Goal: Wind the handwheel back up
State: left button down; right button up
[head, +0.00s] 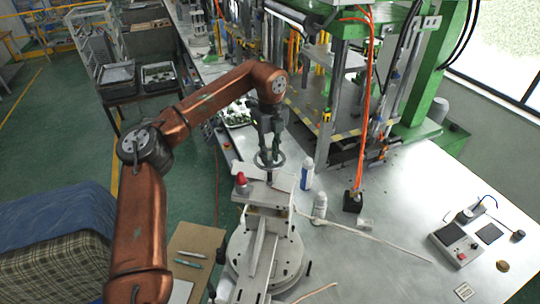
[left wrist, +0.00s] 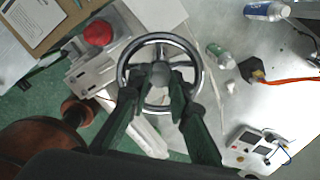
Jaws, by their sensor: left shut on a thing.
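The handwheel (head: 268,160) is a small metal ring with spokes on top of the pale grey press in the middle of the head view. It also shows in the left wrist view (left wrist: 160,41), where its rim, spokes and round hub are seen from above. My left gripper (head: 269,150) points down over the wheel from above. Its two dark fingers (left wrist: 161,88) are shut on the hub of the handwheel, inside the rim. My right gripper is not in either view.
A red knob (head: 242,179) stands left of the wheel. Bottles (head: 307,174) and a black block with an orange cable (head: 353,201) stand to the right. A green-framed machine (head: 345,80) rises behind. A control box (head: 455,245) sits far right; the metal table between is mostly clear.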

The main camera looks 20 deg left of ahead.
pick_arm(q)
jog(key=c, duration=2)
grip_release()
jog(key=shift+w+a+r, duration=0.1)
jog(key=shift+a, duration=0.05)
jog(key=shift+c, duration=0.2)
notch_tip(320, 180, up, 12)
